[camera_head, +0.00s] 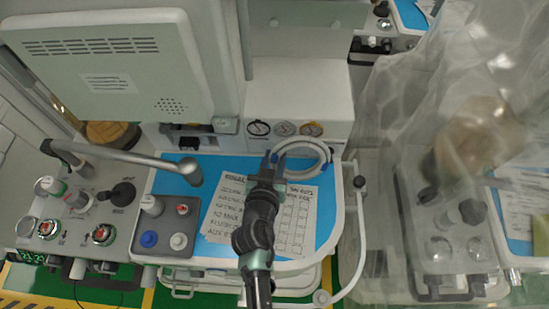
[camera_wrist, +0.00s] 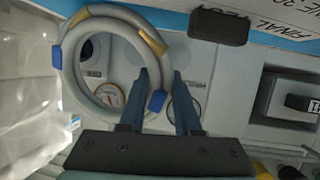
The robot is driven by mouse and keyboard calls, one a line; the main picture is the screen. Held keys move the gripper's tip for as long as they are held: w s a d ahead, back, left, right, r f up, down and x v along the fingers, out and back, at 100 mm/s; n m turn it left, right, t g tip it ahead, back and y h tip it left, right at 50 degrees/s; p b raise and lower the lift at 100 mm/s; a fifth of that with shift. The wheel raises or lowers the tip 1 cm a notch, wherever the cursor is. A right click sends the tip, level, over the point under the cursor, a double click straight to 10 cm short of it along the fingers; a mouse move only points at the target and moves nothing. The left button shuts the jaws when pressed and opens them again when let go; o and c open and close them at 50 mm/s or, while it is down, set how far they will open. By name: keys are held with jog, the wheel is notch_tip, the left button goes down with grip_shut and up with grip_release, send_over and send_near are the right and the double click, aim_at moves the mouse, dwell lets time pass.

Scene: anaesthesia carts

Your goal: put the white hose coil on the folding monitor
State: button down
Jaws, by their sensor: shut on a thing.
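The white hose coil (camera_head: 327,158) is a ring above the back of the blue-topped cart, in front of the gauges. In the wrist view the coil (camera_wrist: 70,75) has tan and blue bands. My gripper (camera_head: 275,160) is at the coil's left side in the head view. In the wrist view my gripper (camera_wrist: 160,75) has one finger on each side of the tube and is shut on it. The large pale panel at upper left, which looks like the folding monitor (camera_head: 105,75), shows a vented face. Its other face is hidden.
A printed sheet (camera_head: 225,215) lies on the blue top under my arm. A grey bent arm (camera_head: 135,155) with a round end reaches over the cart's left side, near knobs (camera_head: 150,240). Clear plastic sheeting (camera_head: 400,150) covers equipment at right.

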jog(key=shift+f, duration=0.15)
jog(key=c, duration=0.6)
grip_release()
